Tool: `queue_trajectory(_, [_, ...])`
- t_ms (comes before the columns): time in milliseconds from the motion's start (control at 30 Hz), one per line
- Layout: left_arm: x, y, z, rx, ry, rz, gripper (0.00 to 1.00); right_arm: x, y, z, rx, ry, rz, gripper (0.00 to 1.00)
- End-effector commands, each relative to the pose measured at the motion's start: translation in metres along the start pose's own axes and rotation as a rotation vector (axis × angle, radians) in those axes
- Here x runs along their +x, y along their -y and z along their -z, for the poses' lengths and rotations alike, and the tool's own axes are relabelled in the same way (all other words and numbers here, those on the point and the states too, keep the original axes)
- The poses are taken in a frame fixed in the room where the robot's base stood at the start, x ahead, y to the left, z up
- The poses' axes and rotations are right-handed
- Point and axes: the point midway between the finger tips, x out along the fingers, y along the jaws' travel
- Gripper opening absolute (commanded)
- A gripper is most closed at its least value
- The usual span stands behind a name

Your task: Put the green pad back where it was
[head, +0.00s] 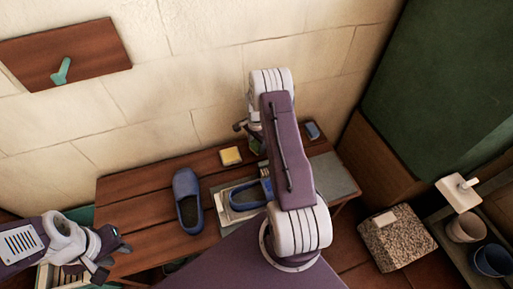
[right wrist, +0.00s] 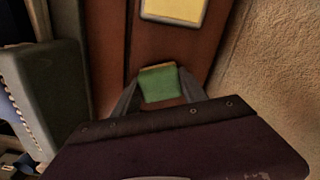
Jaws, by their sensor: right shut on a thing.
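The green pad (right wrist: 158,84) is between the two grey fingers of my right gripper (right wrist: 160,92), which is shut on it. A yellowish strip shows along the pad's far edge. Brown wooden planks lie beneath it; whether it touches them I cannot tell. In the head view the pad (head: 257,146) is a small green patch at the back of the wooden table (head: 135,187), close to the wall and mostly hidden by my right arm. My left gripper (head: 108,254) is low at the left, away from the pad; its fingers are too unclear to judge.
A yellow pad (head: 230,156) lies left of the green one. Blue slippers (head: 188,203) (head: 247,196), a grey slab (head: 333,174) and a small blue item (head: 312,131) are on the table. A stone block (head: 397,239) and pots (head: 466,227) stand right. A wall shelf (head: 65,52) is upper left.

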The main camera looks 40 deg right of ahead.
Motion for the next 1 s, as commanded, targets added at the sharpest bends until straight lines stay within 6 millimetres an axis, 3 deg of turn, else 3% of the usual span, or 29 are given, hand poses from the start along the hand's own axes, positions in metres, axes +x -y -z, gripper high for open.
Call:
queue_trajectory(333, [0.003, 0.000, 0.000, 0.000, 0.000, 0.000, 0.36, 0.006, 0.000, 0.000, 0.000, 0.000, 0.001, 0.17])
queue_trajectory(367, [0.003, 0.000, 0.000, 0.000, 0.000, 0.000, 0.36, 0.007, 0.000, 0.000, 0.000, 0.000, 0.001, 0.53])
queue_trajectory(433, [0.002, 0.000, 0.000, 0.000, 0.000, 0.000, 0.36, 0.006, 0.000, 0.000, 0.000, 0.000, 0.001, 0.71])
queue_trajectory(767, [0.001, 0.000, 0.000, 0.000, 0.000, 0.000, 0.36, 0.003, 0.000, 0.000, 0.000, -0.001, 0.001, 0.71])
queue_trajectory(867, [-0.008, 0.000, 0.001, 0.000, 0.000, 0.000, 0.36, -0.014, 0.001, 0.001, 0.000, -0.002, 0.002, 0.71])
queue_trajectory(1000, [-0.026, -0.001, 0.003, 0.000, 0.000, 0.000, 0.36, -0.053, 0.001, 0.000, 0.000, -0.002, 0.003, 0.71])
